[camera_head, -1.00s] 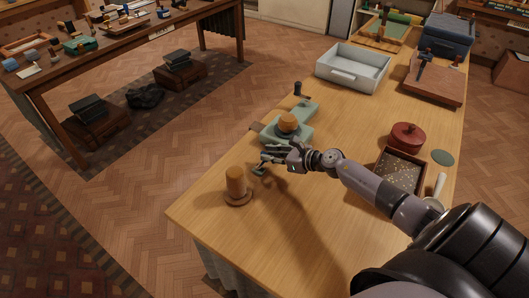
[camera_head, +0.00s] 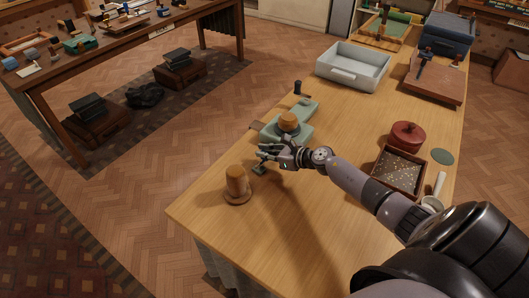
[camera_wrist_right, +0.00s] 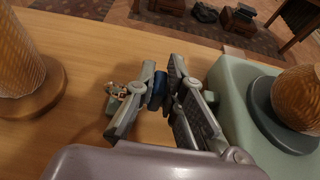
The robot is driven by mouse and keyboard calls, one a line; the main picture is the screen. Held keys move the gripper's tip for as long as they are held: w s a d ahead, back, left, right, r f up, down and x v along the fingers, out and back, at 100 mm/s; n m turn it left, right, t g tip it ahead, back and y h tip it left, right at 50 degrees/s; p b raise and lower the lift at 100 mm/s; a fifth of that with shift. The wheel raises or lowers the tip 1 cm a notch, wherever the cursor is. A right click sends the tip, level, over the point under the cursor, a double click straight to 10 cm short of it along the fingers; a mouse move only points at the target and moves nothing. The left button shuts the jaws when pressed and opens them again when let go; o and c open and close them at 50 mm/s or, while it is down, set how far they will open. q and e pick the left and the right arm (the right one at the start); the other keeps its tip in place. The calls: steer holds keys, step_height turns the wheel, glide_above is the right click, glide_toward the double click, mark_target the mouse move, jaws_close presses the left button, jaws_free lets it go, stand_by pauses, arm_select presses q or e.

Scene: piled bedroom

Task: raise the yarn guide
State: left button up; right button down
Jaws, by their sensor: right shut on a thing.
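The yarn winder (camera_head: 290,127) is a pale green clamped device on the wooden table, with an orange-brown yarn cone on it and a dark crank handle behind. The yarn guide shows as a small grey-green end piece (camera_head: 260,170) at the near side of the winder. In the wrist view its end (camera_wrist_right: 113,104) shows left of the fingers. My right gripper (camera_head: 263,155) is beside the winder, its fingers closed on part of the guide. In the wrist view the right gripper (camera_wrist_right: 163,78) has a dark blue piece between its fingers; most of the guide is hidden. My left gripper is out of view.
A separate yarn cone on a round base (camera_head: 236,184) stands close to the gripper, at its left. A shallow box (camera_head: 398,172), a red lidded pot (camera_head: 408,136) and a grey bin (camera_head: 353,67) stand on the table (camera_head: 280,235). The near table is mostly clear.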

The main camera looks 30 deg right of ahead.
stand_by(0.8)
steer(key=shift+w+d+r+m+g+y+b, duration=0.3)
steer(key=shift+d+r+m+y+b, duration=0.35)
steer(key=shift+b, duration=0.45)
steer(key=d+m+y+b, duration=0.1)
steer(key=b, duration=0.1)
steer(key=w+d+r+m+y+b, duration=0.1)
steer(key=m+b, duration=0.1)
steer(key=b, duration=0.1)
steer(key=d+r+m+y+b, duration=0.1)
steer(key=m+b, duration=0.1)
steer(key=b, duration=0.1)
steer(key=shift+w+d, duration=0.2)
steer(key=shift+d, duration=0.1)
steer(key=shift+w+d+r+m+y+b, duration=0.15)
steer(key=shift+d+m+y+b, duration=0.35)
steer(key=shift+b, duration=0.3)
steer(key=shift+w+d+r+m+y+b, duration=0.15)
steer(key=shift+d+m+b, duration=0.15)
steer(key=shift+m+b, duration=0.4)
steer(key=c, duration=1.9)
jaws_free()
steer(key=shift+c, duration=0.2)
steer(key=v, duration=1.2)
steer(key=shift+r, duration=0.15)
